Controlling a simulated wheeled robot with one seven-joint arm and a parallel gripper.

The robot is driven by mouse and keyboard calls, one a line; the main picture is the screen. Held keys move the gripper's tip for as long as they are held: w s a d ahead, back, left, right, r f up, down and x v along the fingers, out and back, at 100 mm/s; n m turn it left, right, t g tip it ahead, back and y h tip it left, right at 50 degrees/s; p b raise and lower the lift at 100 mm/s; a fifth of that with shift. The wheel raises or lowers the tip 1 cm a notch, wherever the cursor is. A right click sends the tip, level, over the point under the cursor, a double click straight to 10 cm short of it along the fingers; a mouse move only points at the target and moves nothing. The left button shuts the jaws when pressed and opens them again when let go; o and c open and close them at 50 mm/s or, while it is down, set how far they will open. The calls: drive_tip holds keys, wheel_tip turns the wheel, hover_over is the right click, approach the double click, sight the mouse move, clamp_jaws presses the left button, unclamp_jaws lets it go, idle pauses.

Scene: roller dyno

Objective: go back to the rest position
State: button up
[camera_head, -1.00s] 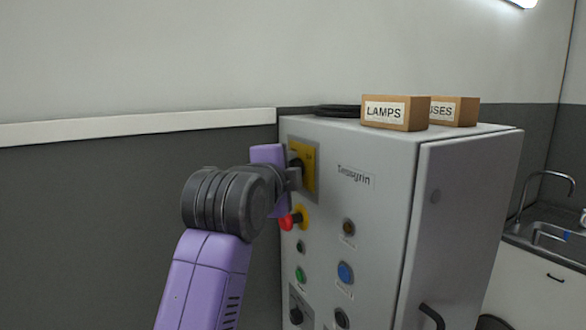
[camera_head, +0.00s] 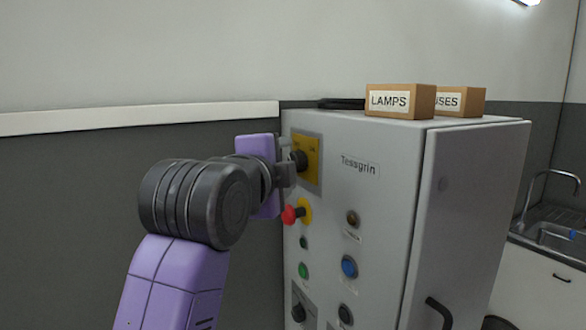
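My gripper (camera_head: 288,165) is at the upper left of the grey control cabinet (camera_head: 395,160), in front of the yellow plate (camera_head: 313,160) with a dark rotary switch (camera_head: 299,160). My wrist hides part of the gripper, so I cannot tell whether its fingers are open or shut, or whether they touch the switch. My purple and dark grey arm reaches up from the bottom left.
Just below the gripper is a red emergency-stop button (camera_head: 291,214). Lower are a green button (camera_head: 303,270), a blue button (camera_head: 349,267) and dark knobs. Cardboard boxes, one marked LAMPS (camera_head: 400,101), stand on the cabinet. A sink (camera_head: 555,237) is at right. The left wall is bare.

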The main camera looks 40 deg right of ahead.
drive_tip(key=shift+v, duration=1.15)
